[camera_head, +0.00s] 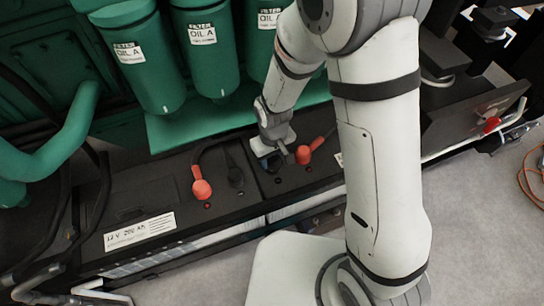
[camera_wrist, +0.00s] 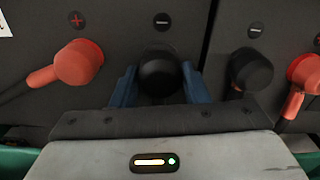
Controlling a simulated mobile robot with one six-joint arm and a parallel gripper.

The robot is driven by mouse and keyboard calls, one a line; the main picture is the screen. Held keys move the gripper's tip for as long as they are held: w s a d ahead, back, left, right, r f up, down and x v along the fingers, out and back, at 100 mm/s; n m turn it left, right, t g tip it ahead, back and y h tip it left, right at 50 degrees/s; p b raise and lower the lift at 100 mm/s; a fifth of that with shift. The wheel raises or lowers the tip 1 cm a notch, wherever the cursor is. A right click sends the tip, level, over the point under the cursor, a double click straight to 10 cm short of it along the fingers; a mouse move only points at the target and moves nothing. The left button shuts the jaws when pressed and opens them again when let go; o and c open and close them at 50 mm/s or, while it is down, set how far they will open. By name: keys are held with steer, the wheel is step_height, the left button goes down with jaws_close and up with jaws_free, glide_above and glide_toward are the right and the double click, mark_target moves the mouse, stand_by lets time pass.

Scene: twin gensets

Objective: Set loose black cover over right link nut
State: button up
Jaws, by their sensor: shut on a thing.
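My gripper (camera_wrist: 160,88) is shut on a black cover (camera_wrist: 160,75), a round dark cap between its two blue fingers in the wrist view. The cover is just below a minus mark on the battery top, beside a red cover (camera_wrist: 80,62). In the head view my gripper (camera_head: 272,162) is low over the right battery, left of its red cover (camera_head: 303,155). The right link nut is hidden, and I cannot tell whether the cover touches the post. Another black cover (camera_wrist: 250,70) sits on the neighbouring battery; it also shows in the head view (camera_head: 236,178).
The left battery (camera_head: 140,205) has its own red cover (camera_head: 201,188). Green oil filters (camera_head: 205,45) hang behind the batteries, above a green ledge (camera_head: 185,128). Black cables run at the left. Grey floor (camera_head: 480,220) is open at the right.

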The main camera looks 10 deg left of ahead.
steer(key=shift+f+b, duration=0.5)
steer(key=shift+f, duration=0.2)
steer(key=shift+f, duration=0.1)
steer(key=o, duration=1.3)
steer(key=shift+o, duration=0.2)
steer(key=shift+r+p, duration=2.35)
steer(key=shift+r, duration=1.2)
